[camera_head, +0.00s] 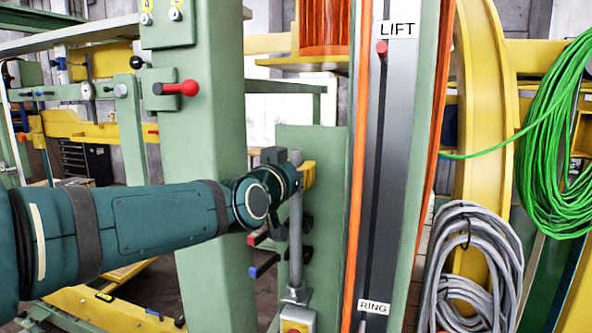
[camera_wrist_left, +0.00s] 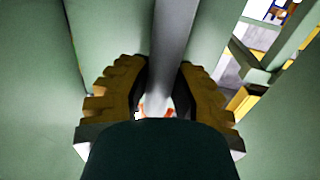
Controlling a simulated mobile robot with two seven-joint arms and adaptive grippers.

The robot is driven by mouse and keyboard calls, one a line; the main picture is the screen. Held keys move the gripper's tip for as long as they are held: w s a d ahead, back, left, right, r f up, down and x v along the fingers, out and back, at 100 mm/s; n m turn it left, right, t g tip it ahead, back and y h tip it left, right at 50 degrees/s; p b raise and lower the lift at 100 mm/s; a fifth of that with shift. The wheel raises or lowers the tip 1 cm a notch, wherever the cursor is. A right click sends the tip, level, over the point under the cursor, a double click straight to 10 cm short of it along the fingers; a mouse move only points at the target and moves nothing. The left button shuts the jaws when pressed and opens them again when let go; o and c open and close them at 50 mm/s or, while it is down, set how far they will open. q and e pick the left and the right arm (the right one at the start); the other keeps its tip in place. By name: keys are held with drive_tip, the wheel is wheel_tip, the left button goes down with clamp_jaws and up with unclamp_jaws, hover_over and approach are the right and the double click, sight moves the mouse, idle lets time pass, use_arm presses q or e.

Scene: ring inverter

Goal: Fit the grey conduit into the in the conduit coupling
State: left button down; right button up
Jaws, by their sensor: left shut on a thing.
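The grey conduit (camera_head: 296,235) stands roughly upright in front of a green post panel in the head view. My left gripper (camera_head: 303,176) is around its upper part, shut on it. In the left wrist view the conduit (camera_wrist_left: 172,35) passes between the two yellow-padded fingers of my left gripper (camera_wrist_left: 163,72). The conduit's lower end meets a grey fitting, apparently the conduit coupling (camera_head: 295,295), above a small box. I cannot tell whether the end is inside it or only in front of it. My right gripper is not in view.
The box (camera_head: 297,319) has a yellow front. Red and blue handles (camera_head: 264,266) stick out close left of the conduit. A green column (camera_head: 195,130) stands left, behind my arm. The LIFT/RING panel (camera_head: 385,180) and coiled grey cable (camera_head: 468,260) are on the right.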

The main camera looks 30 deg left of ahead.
use_arm(q)
drive_tip(key=shift+f, duration=0.15)
drive_tip(key=c, duration=0.8)
unclamp_jaws()
drive_tip(key=s, duration=0.4)
drive_tip(key=s+d, duration=0.1)
drive_tip(key=s, duration=0.7)
drive_tip(key=shift+d, duration=0.3)
